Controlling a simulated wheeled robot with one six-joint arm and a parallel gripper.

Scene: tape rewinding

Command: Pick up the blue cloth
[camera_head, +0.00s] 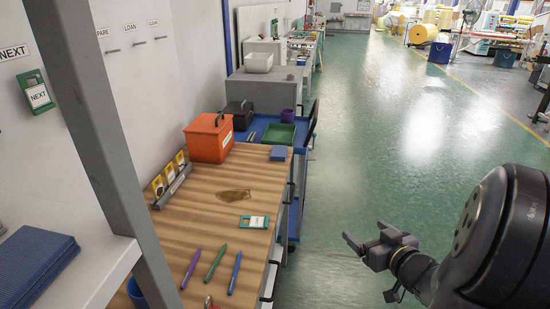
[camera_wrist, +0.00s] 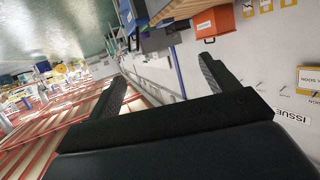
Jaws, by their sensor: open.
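A dark blue folded cloth (camera_head: 38,262) lies flat on the white shelf (camera_head: 105,262) at the lower left of the head view, partly cut off by the picture edge. A smaller flat blue item (camera_head: 279,153) lies on the wooden bench beyond; I cannot tell whether it is cloth. My gripper (camera_head: 366,232) is open and empty over the green floor, to the right of the bench and well apart from both. In the wrist view, my gripper (camera_wrist: 158,80) has its fingers spread with nothing between them. I cannot make out the folded cloth there.
A grey post (camera_head: 95,130) stands between the shelf and the wooden bench (camera_head: 205,210). The bench holds an orange toolbox (camera_head: 208,138), several pens, a green-and-white tag (camera_head: 254,222) and a card rack (camera_head: 172,182). A blue cart (camera_head: 300,135) stands behind.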

